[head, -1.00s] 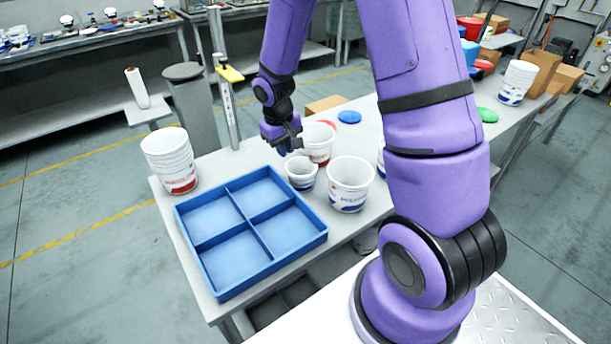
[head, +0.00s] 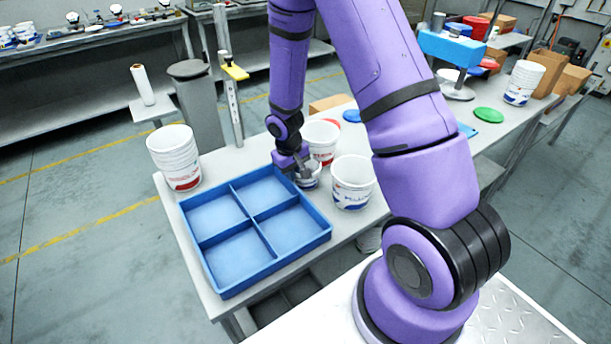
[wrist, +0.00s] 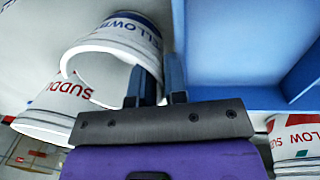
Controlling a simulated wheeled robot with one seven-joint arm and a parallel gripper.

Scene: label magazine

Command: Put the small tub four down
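A stack of white tubs (head: 175,158) stands at the tray's far left corner. A yellow-topped post (head: 234,100) rises behind the table.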

